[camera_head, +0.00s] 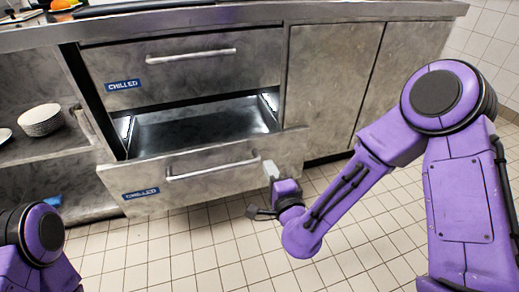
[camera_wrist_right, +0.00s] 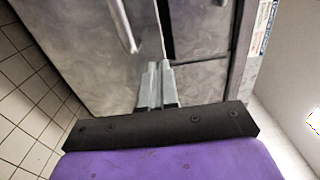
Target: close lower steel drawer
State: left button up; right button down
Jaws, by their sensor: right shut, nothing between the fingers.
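The lower steel drawer (camera_head: 205,180) is pulled out below the upper drawer (camera_head: 190,65). It has a bar handle (camera_head: 215,171) and a blue "CHILLED" label. Its inside (camera_head: 200,125) looks empty. My right gripper (camera_head: 270,169) is shut and empty at the right end of the drawer's front. In the right wrist view the gripper fingers (camera_wrist_right: 157,85) are together close to the steel front, with the handle (camera_wrist_right: 122,25) beyond them. I cannot tell whether they touch it. My left arm shows at the lower left, but its gripper is out of view.
Cabinet doors (camera_head: 330,75) stand shut to the right of the drawers. The steel counter (camera_head: 230,14) runs above. The tiled floor (camera_head: 170,255) in front is clear.

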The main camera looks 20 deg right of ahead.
aim_at(257, 140)
jog(key=w+b, duration=0.1)
jog(key=w, duration=0.8)
jog(key=shift+w+f, duration=0.1)
jog(key=shift+w, duration=0.35)
jog(key=shift+d, duration=0.15)
